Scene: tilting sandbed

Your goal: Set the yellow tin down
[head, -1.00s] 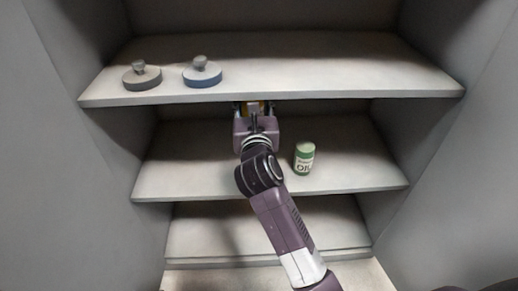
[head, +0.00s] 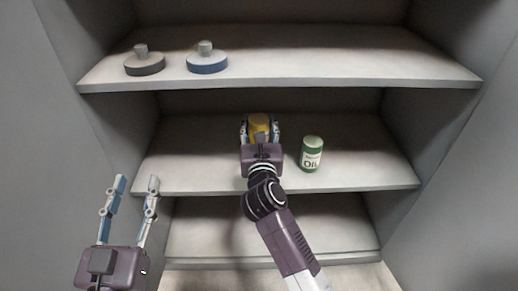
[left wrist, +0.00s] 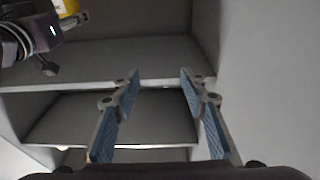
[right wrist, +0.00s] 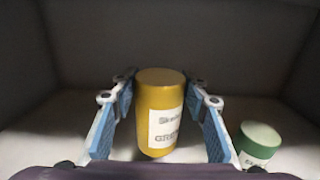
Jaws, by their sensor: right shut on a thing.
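The yellow tin (head: 259,121) is upright between the fingers of my right gripper (head: 261,130), at the middle shelf. In the right wrist view the yellow tin (right wrist: 160,112) shows a white label, and my right gripper (right wrist: 166,112) has a finger on each side of it. The gripper is shut on it. I cannot tell whether its base touches the shelf. My left gripper (head: 132,205) is open and empty at the lower left, in front of the shelves. In the left wrist view its fingers (left wrist: 160,98) are spread with nothing between them.
A green tin (head: 312,154) stands on the middle shelf (head: 370,165), right of the yellow tin; it also shows in the right wrist view (right wrist: 258,142). A grey lidded disc (head: 145,64) and a blue one (head: 207,62) sit on the upper shelf (head: 330,65).

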